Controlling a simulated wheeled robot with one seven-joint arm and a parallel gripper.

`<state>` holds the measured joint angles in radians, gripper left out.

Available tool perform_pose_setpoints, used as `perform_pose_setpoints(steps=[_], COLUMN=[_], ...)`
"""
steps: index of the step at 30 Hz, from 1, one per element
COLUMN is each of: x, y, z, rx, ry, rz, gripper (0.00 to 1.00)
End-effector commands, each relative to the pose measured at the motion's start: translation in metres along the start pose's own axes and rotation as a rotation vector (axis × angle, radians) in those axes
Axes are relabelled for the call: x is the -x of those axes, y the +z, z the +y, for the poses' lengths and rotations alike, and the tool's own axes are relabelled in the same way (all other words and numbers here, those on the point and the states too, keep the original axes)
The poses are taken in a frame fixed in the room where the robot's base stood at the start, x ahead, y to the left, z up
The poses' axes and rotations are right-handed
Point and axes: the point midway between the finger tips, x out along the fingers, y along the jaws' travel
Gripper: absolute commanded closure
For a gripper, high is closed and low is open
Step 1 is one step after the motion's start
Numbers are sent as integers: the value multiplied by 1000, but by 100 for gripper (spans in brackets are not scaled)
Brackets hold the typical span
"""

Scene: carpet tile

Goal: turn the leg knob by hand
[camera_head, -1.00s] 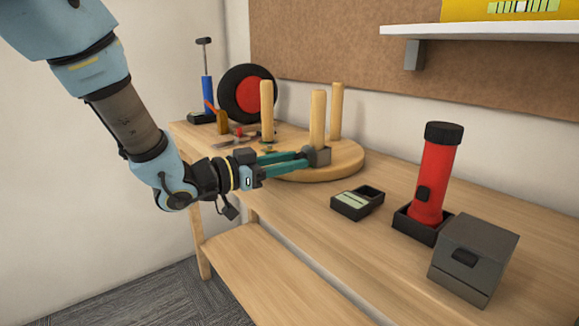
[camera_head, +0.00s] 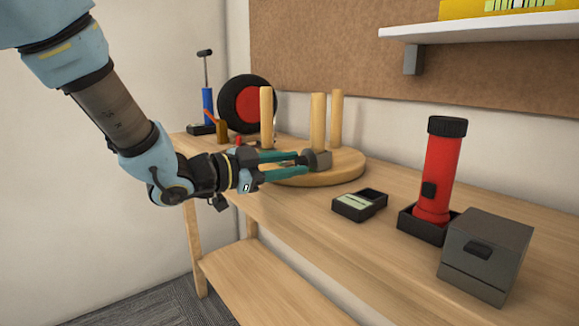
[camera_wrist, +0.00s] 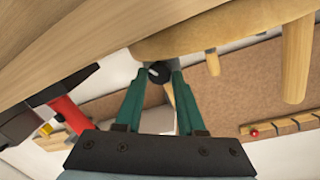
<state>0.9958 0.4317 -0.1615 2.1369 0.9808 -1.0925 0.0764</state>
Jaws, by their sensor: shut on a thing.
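A round wooden stool top (camera_head: 345,170) lies on the bench with its legs pointing up. The nearest leg (camera_head: 318,120) stands in a dark grey bracket (camera_head: 320,160) at its foot. A small dark knob (camera_wrist: 159,72) with a light mark sits at this bracket and shows between my fingertips in the wrist view. My gripper (camera_head: 303,163) reaches in from the left with two green fingers. It is shut on the knob, one finger on each side. In the head view the fingertips mostly hide the knob.
A black meter (camera_head: 359,205), a red flashlight (camera_head: 436,175) in a black holder and a grey box (camera_head: 487,255) stand to the right. The bench front is clear.

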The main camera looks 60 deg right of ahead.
Motion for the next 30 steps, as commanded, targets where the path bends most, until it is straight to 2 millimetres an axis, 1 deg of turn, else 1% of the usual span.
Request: perform_pose_setpoints(steps=[6, 7, 14, 23, 26, 30], x=[0, 0, 0, 2, 12, 36], y=[0, 0, 0, 0, 0, 0], z=[0, 0, 0, 0, 0, -1], rx=[2, 2, 2, 2, 2, 1], ry=[1, 1, 1, 0, -1, -3], rz=[-1, -1, 0, 0, -1, -2], gripper=[100, 58, 32, 32, 32, 32])
